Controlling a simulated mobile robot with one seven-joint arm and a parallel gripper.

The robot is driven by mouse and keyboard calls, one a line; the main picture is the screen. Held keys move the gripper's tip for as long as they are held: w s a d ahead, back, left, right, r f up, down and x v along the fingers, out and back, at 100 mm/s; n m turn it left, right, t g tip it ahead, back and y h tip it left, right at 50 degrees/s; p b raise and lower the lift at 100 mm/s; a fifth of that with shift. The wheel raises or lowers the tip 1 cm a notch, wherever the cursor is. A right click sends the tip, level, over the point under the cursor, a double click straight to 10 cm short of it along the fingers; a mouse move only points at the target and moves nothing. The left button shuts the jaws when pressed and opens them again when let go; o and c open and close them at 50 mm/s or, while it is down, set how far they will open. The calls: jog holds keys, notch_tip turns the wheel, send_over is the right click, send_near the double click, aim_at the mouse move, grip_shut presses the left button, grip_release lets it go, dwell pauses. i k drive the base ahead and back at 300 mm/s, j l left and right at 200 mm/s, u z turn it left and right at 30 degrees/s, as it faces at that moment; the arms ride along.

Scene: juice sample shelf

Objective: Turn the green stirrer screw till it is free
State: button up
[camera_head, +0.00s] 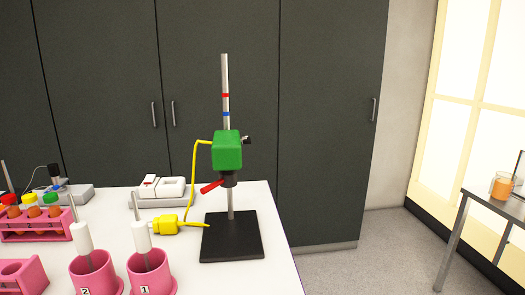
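The green stirrer (227,150) is mounted on an upright metal rod (225,75) with a red and a blue band. A small dark screw (246,140) sticks out on its right side; it is too small to tell how tight it is. A red lever-like part (212,186) points to the lower left below the green body. The rod rises from a black base plate (232,248) on the white table. A yellow cable (194,175) runs from the stirrer down to a yellow plug (166,224). My gripper is not in view.
Two pink holders, numbered 2 (92,272) and 1 (149,270), hold white-handled tools at the front. A pink tube rack (38,228) and a white device (163,189) stand to the left. The table ends just right of the base plate. Dark cabinets (330,120) stand behind.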

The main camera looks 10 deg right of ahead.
aim_at(245, 140)
jog(key=i+l+u, duration=0.15)
jog(key=l, duration=0.3)
jog(key=l+u, duration=0.2)
jog(key=l, duration=0.25)
jog(key=i+l+u, duration=0.15)
jog(key=l, duration=0.35)
